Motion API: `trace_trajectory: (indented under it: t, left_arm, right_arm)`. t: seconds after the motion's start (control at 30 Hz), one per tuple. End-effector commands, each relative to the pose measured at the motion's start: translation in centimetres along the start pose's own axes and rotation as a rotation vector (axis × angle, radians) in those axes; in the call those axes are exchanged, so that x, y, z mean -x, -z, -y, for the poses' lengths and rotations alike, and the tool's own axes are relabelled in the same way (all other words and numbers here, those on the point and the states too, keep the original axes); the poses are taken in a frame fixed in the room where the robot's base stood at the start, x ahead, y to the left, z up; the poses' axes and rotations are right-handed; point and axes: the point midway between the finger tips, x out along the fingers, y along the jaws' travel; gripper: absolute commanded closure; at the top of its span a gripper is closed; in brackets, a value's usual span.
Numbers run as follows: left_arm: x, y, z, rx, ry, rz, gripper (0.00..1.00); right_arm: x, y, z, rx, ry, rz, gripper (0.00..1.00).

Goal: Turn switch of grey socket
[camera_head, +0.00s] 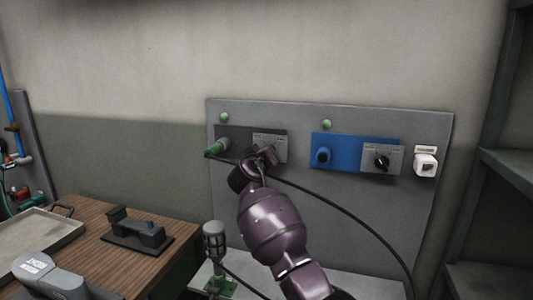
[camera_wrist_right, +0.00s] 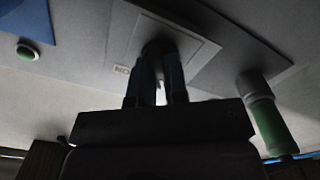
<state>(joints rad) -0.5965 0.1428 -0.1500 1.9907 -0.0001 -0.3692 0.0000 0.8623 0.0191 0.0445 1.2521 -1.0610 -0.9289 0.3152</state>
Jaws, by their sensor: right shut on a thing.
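The grey socket (camera_head: 233,133) is a dark plate at the left of the wall panel, with a green plug (camera_head: 216,147) in it. Its lighter switch plate (camera_head: 270,138) is at its right end. My right gripper (camera_head: 262,157) is at this plate and covers the switch in the head view. In the right wrist view, the fingers (camera_wrist_right: 160,82) are closed around the dark switch knob (camera_wrist_right: 158,48), in front of the switch plate (camera_wrist_right: 190,42). The green plug (camera_wrist_right: 268,118) is to the right there. The knob's angle is hard to tell.
A blue socket (camera_head: 345,142) with a black knob (camera_head: 382,161) is to the right, beside a white outlet (camera_head: 425,163). A black cable (camera_head: 345,212) runs behind my right arm. A wooden table (camera_head: 150,268) with a tray (camera_head: 40,238) stands at lower left.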

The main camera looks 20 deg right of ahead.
Motion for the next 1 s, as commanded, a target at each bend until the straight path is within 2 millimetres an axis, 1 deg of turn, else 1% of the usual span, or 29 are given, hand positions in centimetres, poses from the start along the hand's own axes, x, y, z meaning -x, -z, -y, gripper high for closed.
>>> trace_trajectory:
  t: [0.43, 0.47, 0.6, 0.63, 0.87, 1.0]
  left_arm:
    - [0.08, -0.04, 0.02, 0.000, 0.000, 0.002, 0.57]
    - [0.10, -0.08, 0.02, 0.000, 0.000, 0.002, 0.57]
    - [0.24, -0.31, 0.04, 0.001, 0.001, 0.007, 0.57]
    - [0.27, -0.36, 0.04, 0.001, 0.001, 0.008, 0.57]
    - [0.33, -0.46, 0.05, 0.001, 0.002, 0.010, 0.57]
    - [0.29, -0.50, 0.04, 0.001, 0.002, 0.009, 0.57]
  right_arm:
    - [-0.02, 0.02, -0.02, 0.014, -0.001, -0.002, 1.00]
    - [-0.02, 0.03, -0.03, 0.014, -0.001, -0.002, 0.85]
    - [-0.02, 0.02, -0.02, 0.013, -0.001, -0.001, 0.63]
    - [-0.02, 0.02, -0.02, 0.012, -0.001, -0.001, 0.61]
    - [0.00, 0.02, -0.01, 0.011, 0.000, -0.001, 0.61]
    - [0.48, 0.01, 0.07, 0.010, 0.000, -0.001, 0.61]
